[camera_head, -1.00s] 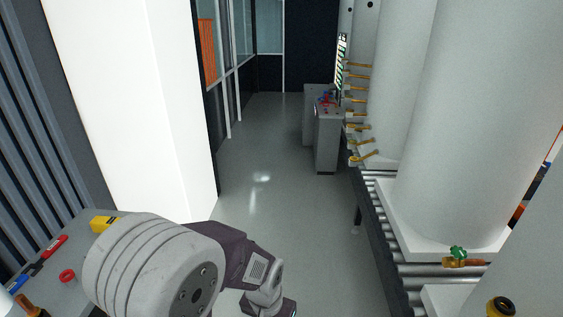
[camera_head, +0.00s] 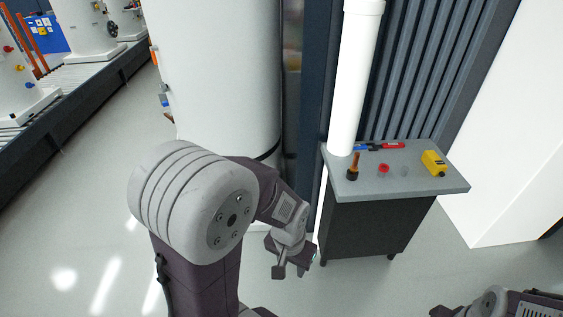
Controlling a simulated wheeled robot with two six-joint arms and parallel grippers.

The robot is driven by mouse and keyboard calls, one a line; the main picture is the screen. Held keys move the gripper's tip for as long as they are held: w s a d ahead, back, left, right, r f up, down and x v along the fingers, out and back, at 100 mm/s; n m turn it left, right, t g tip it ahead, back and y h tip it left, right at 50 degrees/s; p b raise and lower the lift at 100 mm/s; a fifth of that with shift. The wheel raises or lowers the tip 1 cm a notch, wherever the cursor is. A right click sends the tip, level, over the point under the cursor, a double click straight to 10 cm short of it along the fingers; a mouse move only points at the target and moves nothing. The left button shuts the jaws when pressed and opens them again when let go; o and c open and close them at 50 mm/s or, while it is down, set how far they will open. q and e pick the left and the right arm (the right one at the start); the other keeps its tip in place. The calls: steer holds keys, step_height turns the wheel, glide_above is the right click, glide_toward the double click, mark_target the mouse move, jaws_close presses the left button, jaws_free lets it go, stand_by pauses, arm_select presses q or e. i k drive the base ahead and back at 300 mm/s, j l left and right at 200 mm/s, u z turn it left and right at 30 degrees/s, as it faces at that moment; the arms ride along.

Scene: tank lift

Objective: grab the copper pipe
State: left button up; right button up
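No copper pipe can be made out clearly. A small brown, wooden-looking item (camera_head: 353,168) stands at the near left of the grey worktable (camera_head: 400,187); it is too small to identify surely. My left gripper (camera_head: 291,270) points down over the floor, left of the table and apart from it. Its fingers look spread, with nothing seen between them. Part of my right arm shows at the lower right edge; its fingertips cannot be made out.
The table also holds a yellow tool (camera_head: 433,163), a red ring (camera_head: 384,168) and a red-and-blue tool (camera_head: 380,147). A tall white pipe (camera_head: 355,75) rises at its back left. A large white tank (camera_head: 222,75) stands behind my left arm. Floor is open at left.

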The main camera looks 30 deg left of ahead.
mark_target(354, 168)
steer(key=u, duration=0.4)
steer(key=i+j+z, duration=0.2)
steer(key=i+j, duration=0.15)
steer(key=i, duration=0.2)
steer(key=i+j+z, duration=0.2)
steer(key=i+j, duration=0.25)
steer(key=i, duration=0.1)
